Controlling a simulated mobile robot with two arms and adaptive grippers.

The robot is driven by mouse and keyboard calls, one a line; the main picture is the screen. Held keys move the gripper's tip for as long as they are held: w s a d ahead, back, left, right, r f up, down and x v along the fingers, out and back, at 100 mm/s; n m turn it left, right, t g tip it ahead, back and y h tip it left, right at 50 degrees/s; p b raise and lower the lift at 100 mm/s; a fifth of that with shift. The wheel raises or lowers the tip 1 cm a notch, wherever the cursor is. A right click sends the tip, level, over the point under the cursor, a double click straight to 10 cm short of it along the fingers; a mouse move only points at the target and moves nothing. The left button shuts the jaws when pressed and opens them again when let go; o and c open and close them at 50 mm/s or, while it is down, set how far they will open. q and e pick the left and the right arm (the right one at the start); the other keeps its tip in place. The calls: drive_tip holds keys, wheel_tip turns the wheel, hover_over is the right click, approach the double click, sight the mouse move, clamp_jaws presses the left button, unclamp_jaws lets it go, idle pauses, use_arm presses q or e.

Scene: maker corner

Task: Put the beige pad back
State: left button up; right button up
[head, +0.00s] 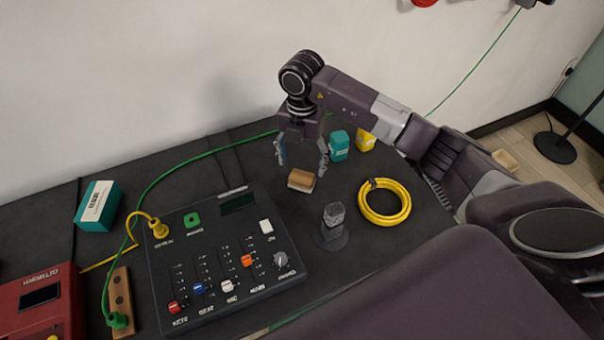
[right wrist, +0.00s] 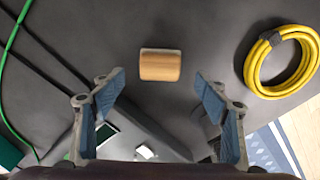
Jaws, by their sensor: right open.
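The beige pad (head: 301,180) looks like a small tan block with a paler lower edge. It lies on the dark table behind the control console. My right gripper (head: 302,165) points down over it, with one finger on each side in the head view. The right wrist view shows the pad (right wrist: 160,66) just beyond the open fingertips (right wrist: 160,84), with nothing between the fingers. I cannot tell the exact height gap. My left gripper is not in view.
The black console (head: 215,262) with coloured knobs stands in front. A yellow cable coil (head: 362,202) and a dark grey post (head: 333,220) are to the right. Teal (head: 339,146) and yellow (head: 365,140) containers stand behind the gripper. A green cable (head: 190,163) crosses the table.

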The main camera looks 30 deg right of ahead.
sight(302, 176)
wheel_tip(302, 176, up, 6)
drive_tip(key=shift+f+b, duration=0.15)
drive_tip(key=shift+b, duration=0.15)
idle(0.3)
